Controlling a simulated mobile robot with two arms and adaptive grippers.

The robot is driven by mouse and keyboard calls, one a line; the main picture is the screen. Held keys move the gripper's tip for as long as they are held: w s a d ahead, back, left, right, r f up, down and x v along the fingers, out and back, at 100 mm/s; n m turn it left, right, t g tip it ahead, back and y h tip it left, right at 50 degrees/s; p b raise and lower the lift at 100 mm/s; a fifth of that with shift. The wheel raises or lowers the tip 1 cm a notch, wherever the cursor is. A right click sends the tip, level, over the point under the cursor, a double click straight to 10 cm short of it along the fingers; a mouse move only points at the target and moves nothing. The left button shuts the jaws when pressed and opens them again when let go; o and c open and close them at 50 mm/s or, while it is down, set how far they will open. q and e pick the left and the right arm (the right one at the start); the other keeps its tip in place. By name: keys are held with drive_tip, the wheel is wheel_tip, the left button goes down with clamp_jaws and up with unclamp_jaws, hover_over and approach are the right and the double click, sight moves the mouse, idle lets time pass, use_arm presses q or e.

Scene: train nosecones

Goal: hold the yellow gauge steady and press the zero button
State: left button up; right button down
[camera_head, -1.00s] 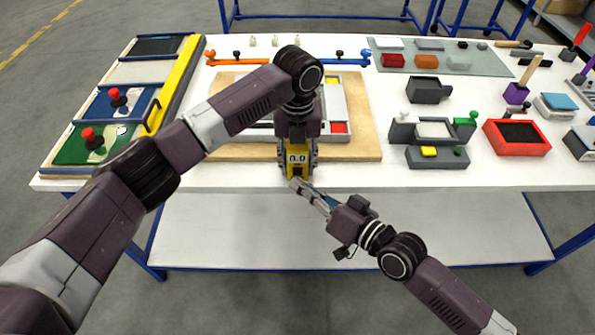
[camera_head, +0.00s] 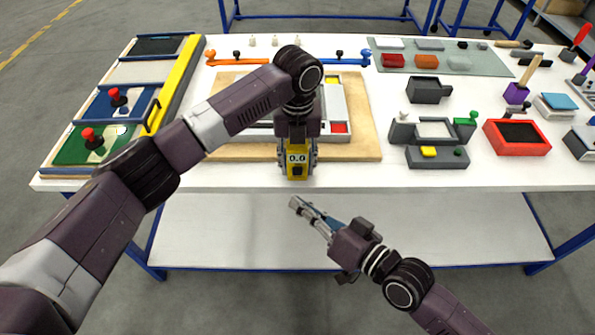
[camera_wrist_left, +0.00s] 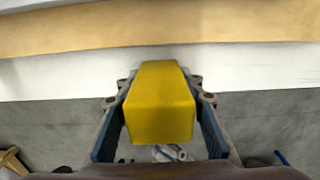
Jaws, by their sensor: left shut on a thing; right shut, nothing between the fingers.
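The yellow gauge (camera_head: 297,170) is upright near the table's front edge in the head view, its dark display reading 0.0. My left gripper (camera_head: 297,172) comes down from above and is shut on the gauge, a finger on each side. In the left wrist view the gauge (camera_wrist_left: 160,104) is a plain yellow block between the fingers; its display face is hidden there. My right gripper (camera_head: 295,203) is shut and empty, in front of and below the gauge, apart from it. The zero button cannot be clearly made out at this size.
A wooden board (camera_head: 365,125) with a grey tray lies behind the gauge. Left are panels with red knobs (camera_head: 89,135); right are a grey fixture (camera_head: 437,157) with a yellow button and a red box (camera_head: 517,137).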

use_arm(q)
drive_tip(key=o, duration=1.4)
